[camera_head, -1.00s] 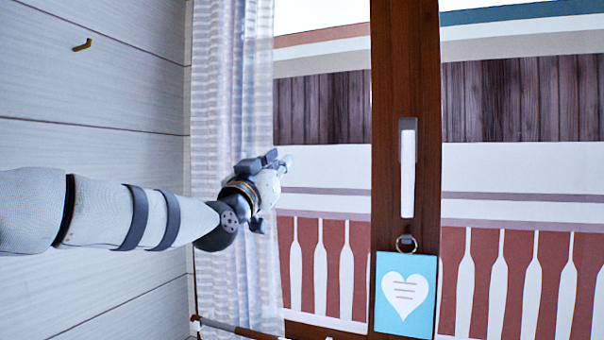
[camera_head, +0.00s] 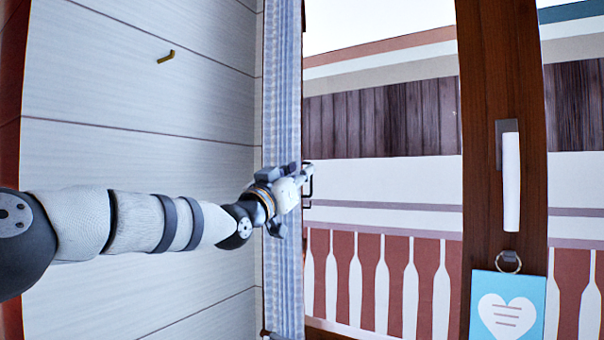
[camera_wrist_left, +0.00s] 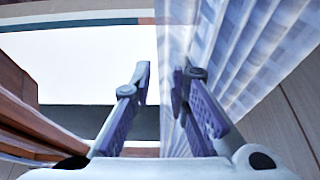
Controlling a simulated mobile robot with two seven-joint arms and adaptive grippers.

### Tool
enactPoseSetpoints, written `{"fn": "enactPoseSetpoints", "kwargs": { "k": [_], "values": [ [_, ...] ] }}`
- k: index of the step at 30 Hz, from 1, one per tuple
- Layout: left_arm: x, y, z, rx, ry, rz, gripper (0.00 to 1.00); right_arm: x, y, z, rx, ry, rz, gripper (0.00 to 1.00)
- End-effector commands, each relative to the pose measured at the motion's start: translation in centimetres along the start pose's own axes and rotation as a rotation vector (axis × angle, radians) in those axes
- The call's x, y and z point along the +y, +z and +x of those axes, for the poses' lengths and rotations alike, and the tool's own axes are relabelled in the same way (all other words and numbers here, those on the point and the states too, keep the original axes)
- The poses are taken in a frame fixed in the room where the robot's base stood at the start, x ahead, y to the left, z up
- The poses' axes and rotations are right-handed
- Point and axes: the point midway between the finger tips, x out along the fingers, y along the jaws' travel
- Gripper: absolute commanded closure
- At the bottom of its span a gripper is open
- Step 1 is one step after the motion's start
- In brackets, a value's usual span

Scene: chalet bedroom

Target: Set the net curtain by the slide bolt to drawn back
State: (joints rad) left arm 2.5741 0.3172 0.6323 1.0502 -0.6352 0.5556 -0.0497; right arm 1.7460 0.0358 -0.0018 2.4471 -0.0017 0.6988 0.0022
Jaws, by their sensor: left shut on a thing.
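The net curtain (camera_head: 283,90) is pale grey-blue with faint bands. It hangs bunched into a narrow strip at the left side of the window, beside the plank wall. My left gripper (camera_head: 298,180) is at the curtain's window-side edge, about mid-height in the head view. It is shut on the curtain. In the left wrist view the curtain (camera_wrist_left: 245,60) fans out in folds to the right of the fingers (camera_wrist_left: 160,85). A small dark bracket (camera_head: 308,186) shows just beyond the gripper; I cannot tell whether it is the slide bolt. My right gripper is not in view.
A brown wooden post (camera_head: 502,60) carries a white handle (camera_head: 510,185). A blue card with a white heart (camera_head: 507,312) hangs from a ring below it. A small brass hook (camera_head: 166,57) is on the plank wall (camera_head: 190,110). The glass between curtain and post is uncovered.

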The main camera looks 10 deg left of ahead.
Motion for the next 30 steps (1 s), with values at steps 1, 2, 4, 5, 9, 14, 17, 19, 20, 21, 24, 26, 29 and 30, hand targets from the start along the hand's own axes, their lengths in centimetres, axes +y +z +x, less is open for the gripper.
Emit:
{"fn": "enactPoseSetpoints", "kwargs": {
  "k": [1, 2, 4, 5, 9, 14, 17, 19, 20, 21, 24, 26, 29, 30],
  "values": [
    [-0.4, -0.3, 0.0, 0.006, -0.007, 0.001, 1.00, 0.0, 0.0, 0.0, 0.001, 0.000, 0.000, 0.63],
    [-0.4, -0.3, 0.0, 0.006, -0.007, 0.001, 1.00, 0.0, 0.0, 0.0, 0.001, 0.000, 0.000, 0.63],
    [-0.4, -0.3, 0.0, 0.007, -0.008, 0.001, 0.73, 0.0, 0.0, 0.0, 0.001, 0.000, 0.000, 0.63],
    [-0.4, -0.4, 0.0, 0.007, -0.008, 0.001, 0.67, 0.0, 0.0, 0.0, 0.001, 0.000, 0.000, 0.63],
    [-0.3, -0.3, 0.0, 0.005, -0.006, 0.001, 0.63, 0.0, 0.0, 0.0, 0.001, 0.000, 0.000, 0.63],
    [-0.2, -0.2, 0.0, 0.004, -0.004, 0.000, 0.63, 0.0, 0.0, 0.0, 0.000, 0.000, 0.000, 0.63],
    [-0.2, -0.2, -0.5, 0.003, -0.002, 0.001, 0.63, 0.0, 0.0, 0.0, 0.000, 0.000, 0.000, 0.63],
    [-0.2, -0.2, -1.5, 0.002, -0.003, -0.001, 0.63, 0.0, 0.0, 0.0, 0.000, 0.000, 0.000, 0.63],
    [-0.2, -0.2, -2.0, 0.003, -0.002, 0.000, 0.63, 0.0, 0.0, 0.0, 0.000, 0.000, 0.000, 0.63],
    [-0.3, -0.3, -2.9, 0.003, -0.004, -0.003, 0.63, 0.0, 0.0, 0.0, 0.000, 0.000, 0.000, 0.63],
    [-0.2, -0.2, -5.4, 0.002, -0.004, -0.002, 0.63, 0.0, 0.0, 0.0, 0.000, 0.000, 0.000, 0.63],
    [-0.2, -0.3, -6.9, 0.003, -0.005, -0.002, 0.63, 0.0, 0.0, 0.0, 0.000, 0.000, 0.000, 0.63],
    [-0.3, -0.3, -9.2, 0.004, -0.006, -0.001, 0.63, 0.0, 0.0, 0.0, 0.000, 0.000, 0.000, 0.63],
    [-0.3, -0.2, -9.9, 0.005, -0.006, -0.001, 0.63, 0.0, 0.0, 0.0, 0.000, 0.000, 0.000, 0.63]
  ]
}}
